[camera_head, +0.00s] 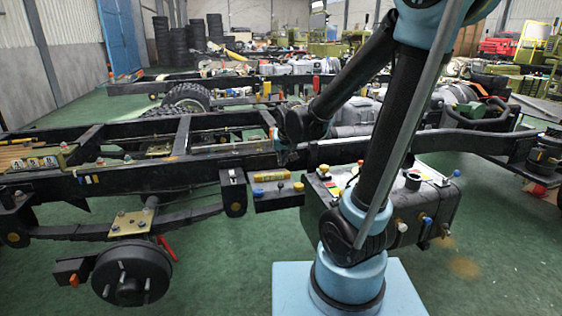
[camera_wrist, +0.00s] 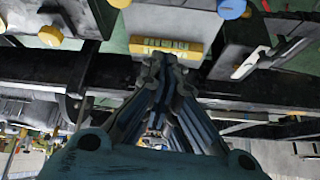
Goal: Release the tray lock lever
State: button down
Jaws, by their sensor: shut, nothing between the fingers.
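A small pale metal lever (camera_head: 232,176) is mounted on a dark bracket at the left end of the black tray (camera_head: 278,200); I take it for the lock lever. It also shows at the upper right of the wrist view (camera_wrist: 250,62). My gripper (camera_wrist: 162,62) is shut and empty. Whether the tips touch the block I cannot tell. In the head view the gripper is small and largely hidden by my arm.
The yellow block (camera_head: 270,176) is on the tray, with a blue knob (camera_head: 258,191) and a yellow knob (camera_head: 298,186) close by. A long black chassis rail (camera_head: 120,180) runs behind. A black tank (camera_head: 420,205) stands right. A red handle (camera_head: 166,246) hangs lower left.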

jog(key=shift+s+d+r, duration=0.15)
jog(key=shift+s+r, duration=0.5)
jog(key=shift+s, duration=0.2)
jog(key=shift+s+d+r, duration=0.15)
jog(key=shift+s+r, duration=0.45)
jog(key=shift+s, duration=0.2)
